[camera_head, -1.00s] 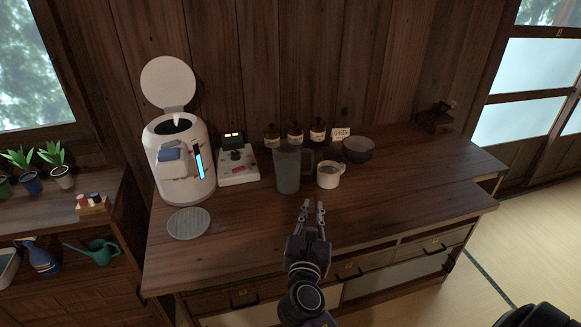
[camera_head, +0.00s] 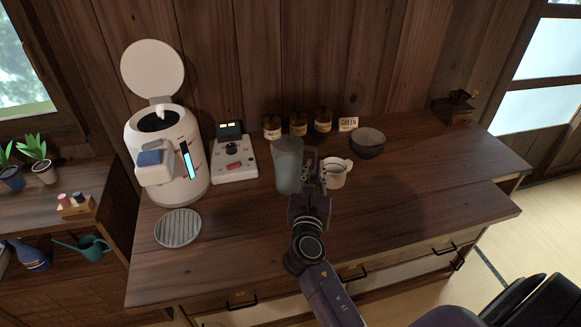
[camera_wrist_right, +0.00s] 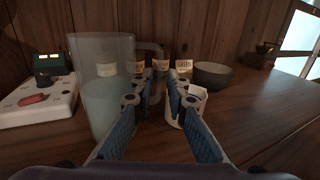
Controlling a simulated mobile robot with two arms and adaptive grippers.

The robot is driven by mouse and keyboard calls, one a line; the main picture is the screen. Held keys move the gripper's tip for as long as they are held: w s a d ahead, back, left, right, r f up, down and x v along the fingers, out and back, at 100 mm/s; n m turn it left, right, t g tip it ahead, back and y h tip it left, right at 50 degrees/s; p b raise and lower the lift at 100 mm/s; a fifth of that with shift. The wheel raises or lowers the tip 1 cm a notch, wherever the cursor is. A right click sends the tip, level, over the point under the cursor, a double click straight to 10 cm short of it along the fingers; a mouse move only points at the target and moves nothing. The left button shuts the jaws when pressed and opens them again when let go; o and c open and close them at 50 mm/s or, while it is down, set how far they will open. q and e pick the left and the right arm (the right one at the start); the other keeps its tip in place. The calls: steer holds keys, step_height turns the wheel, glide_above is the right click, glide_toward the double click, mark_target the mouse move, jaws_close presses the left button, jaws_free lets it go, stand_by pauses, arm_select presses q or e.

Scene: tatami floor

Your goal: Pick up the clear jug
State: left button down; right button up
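The clear jug (camera_head: 287,166) stands upright on the wooden counter, holding bluish liquid in its lower part. In the right wrist view the jug (camera_wrist_right: 100,100) is at left, its handle (camera_wrist_right: 155,62) pointing right. My right gripper (camera_head: 316,166) is at the handle side of the jug, just left of the white mug (camera_head: 337,172). In the right wrist view my right gripper (camera_wrist_right: 158,94) is open, with the dark handle seen behind and between its fingers. I cannot tell whether a finger touches the handle or the mug. My left gripper is not in view.
A white kettle-like machine (camera_head: 166,150) with its lid up and a small control box (camera_head: 235,160) stand left. Several brown jars (camera_head: 298,124), a GREEN label (camera_head: 348,124) and a dark bowl (camera_head: 367,143) are behind. A round grate (camera_head: 178,228) lies front left.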

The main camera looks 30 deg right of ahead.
mark_target(316, 163)
steer(key=x, duration=0.4)
steer(key=shift+f, duration=0.35)
steer(key=shift+w, duration=0.1)
jaws_close()
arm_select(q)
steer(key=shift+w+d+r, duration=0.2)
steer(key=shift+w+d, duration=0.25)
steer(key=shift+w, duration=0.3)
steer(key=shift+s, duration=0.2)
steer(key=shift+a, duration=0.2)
arm_select(e)
steer(key=shift+r, duration=0.15)
steer(key=shift+r, duration=0.15)
